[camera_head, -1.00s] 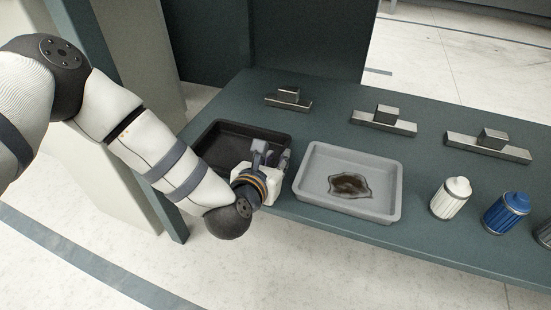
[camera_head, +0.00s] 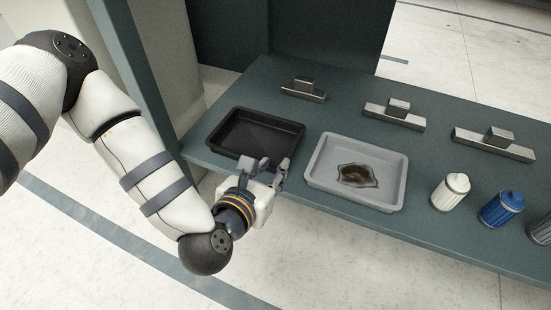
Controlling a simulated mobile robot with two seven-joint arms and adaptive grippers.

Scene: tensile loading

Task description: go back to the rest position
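My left gripper (camera_head: 267,165) is at the front edge of the table, beside the near right corner of the black tray (camera_head: 226,148) and left of the grey tray. Its two fingers stand apart with a gap between them, and I see nothing held. The black tray looks empty. My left arm comes in from the left, bent at the elbow, with the wrist over the floor in front of the table. My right gripper is not in view.
The grey tray (camera_head: 394,203) holds a dark brown patch. Metal blocks on bars (camera_head: 304,91), (camera_head: 394,115), (camera_head: 493,143) line the back of the green table (camera_head: 340,105). The floor in front is clear.

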